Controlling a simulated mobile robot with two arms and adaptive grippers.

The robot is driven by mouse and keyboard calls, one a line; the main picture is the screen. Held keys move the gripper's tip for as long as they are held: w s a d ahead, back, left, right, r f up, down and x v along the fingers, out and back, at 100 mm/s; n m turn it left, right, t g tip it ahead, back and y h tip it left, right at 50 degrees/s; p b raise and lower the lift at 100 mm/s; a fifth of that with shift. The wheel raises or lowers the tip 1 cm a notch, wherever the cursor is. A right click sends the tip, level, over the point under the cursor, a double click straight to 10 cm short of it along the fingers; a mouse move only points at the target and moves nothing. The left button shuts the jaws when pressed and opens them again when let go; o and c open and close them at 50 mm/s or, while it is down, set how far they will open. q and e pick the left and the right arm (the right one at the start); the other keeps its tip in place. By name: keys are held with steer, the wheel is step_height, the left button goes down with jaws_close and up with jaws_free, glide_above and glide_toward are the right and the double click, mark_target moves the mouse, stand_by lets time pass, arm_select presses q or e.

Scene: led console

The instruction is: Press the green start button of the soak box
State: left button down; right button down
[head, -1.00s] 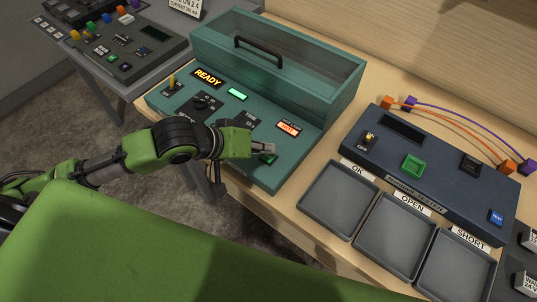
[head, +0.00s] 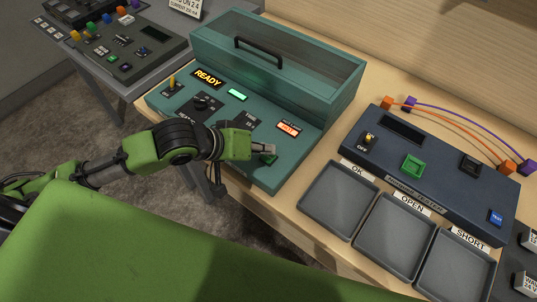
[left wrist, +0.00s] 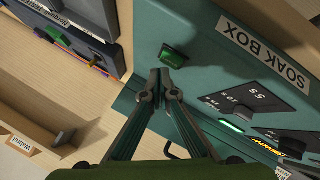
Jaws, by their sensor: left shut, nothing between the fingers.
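The soak box (head: 292,172) is a teal console with a lidded clear-windowed chamber at its back. Its display reads READY (head: 208,77). The green start button (head: 269,160) is near its front right corner, partly hidden by my left gripper (head: 270,149) in the head view. In the left wrist view the green button (left wrist: 173,57) shows whole, just beyond the fingertips of my left gripper (left wrist: 160,78). That gripper is shut and empty. A small gap shows between fingertips and button there; I cannot tell the height between them. My right gripper is not in view.
A green indicator (head: 237,94) and an orange display (head: 289,128) glow on the soak box. Grey trays (head: 338,200) stand before the tester. Another console (head: 130,45) sits at the upper left.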

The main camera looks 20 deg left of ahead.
mark_target(266, 158)
arm_select(q)
steer(key=shift+f, duration=0.3)
steer(key=shift+f, duration=0.5)
stand_by(0.7)
steer(key=shift+r, duration=0.1)
steer(key=shift+r+p, duration=0.8)
steer(key=shift+p, duration=0.45)
step_height(266, 158, up, 5)
steer(key=p, duration=0.6)
steer(key=shift+r, duration=0.1)
